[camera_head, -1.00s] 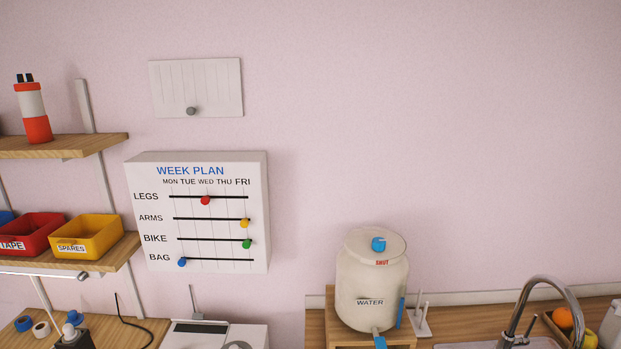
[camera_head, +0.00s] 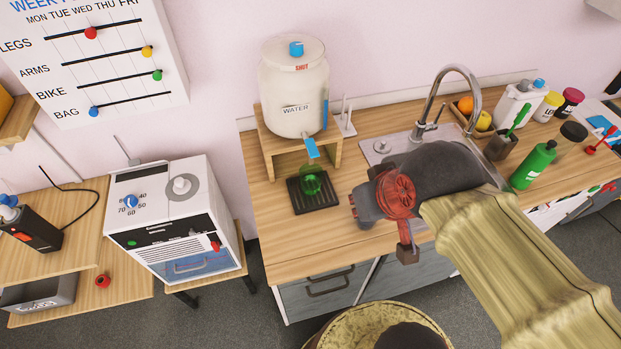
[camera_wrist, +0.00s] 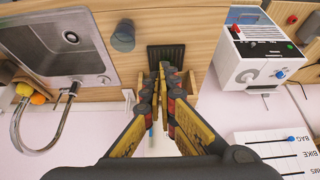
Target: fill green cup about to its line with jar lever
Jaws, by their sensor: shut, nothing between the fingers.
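The green cup (camera_head: 311,181) stands on a black drip tray (camera_head: 326,203) below the jar's blue lever (camera_head: 312,148). Its line and fill level are too small to tell. The white WATER jar (camera_head: 290,88) sits on a wooden stand, with a blue knob (camera_head: 296,48) on its lid by a red SHUT label. My gripper (camera_head: 358,207) is over the counter, right of the cup and apart from it. In the wrist view its fingers (camera_wrist: 167,70) are shut and empty, overlapping the view of the tray (camera_wrist: 166,50). The cup is not clear there.
The sink (camera_head: 385,147) and curved tap (camera_head: 447,75) lie right of the jar. A grey-blue round thing (camera_wrist: 122,37) shows by the counter edge in the wrist view. A white machine (camera_head: 175,220) stands left of the counter. The counter left of the tray is clear.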

